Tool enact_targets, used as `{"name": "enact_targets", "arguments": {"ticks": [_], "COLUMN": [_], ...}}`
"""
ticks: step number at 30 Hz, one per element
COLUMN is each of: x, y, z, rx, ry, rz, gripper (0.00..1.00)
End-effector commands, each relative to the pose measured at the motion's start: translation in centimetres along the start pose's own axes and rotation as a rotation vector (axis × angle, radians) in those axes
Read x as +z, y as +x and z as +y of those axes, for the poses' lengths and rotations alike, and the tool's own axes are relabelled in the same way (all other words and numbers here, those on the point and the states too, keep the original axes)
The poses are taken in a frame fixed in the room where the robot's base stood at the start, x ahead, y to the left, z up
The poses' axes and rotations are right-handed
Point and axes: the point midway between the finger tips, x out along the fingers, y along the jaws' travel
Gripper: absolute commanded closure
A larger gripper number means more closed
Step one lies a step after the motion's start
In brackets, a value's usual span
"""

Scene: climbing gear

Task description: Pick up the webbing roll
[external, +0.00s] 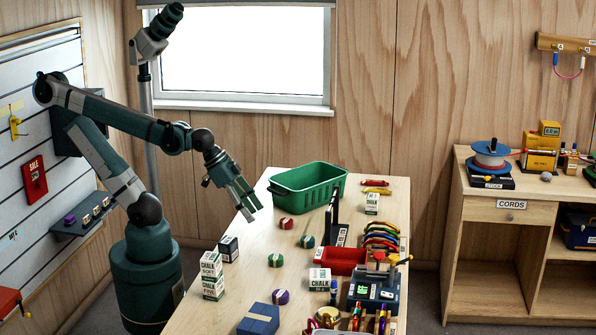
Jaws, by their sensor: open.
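Several small round rolls with pale bands, which look like webbing rolls, lie on the wooden table: a red roll (286,223), a teal roll (307,241), a green roll (276,260) and a purple roll (281,297). I cannot tell which one the task means. My gripper (251,212) is open and empty, pointing down above the table's left edge. It is left of the red roll and apart from all the rolls.
A green basket (308,186) stands at the table's back. Chalk boxes (212,276) stack at the left edge, with a dark box (228,248) beside them. A blue box (259,319) is in front. A red tray (341,262), an upright dark panel and tools crowd the right side.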

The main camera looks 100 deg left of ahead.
Motion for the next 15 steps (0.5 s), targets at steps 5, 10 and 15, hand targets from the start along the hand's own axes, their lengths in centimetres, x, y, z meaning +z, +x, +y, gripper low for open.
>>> {"name": "enact_targets", "arguments": {"ticks": [5,10,15], "x": [-2.0,-3.4,-4.8], "y": [-0.5,-0.5,-0.3], "z": [-0.4,-0.8,-1.4], "rx": [-0.010,-0.023,-0.038], "ry": [-0.070,-0.142,-0.215], "rz": [-0.045,-0.092,-0.137], "gripper": [0.53,0.53,0.53]}}
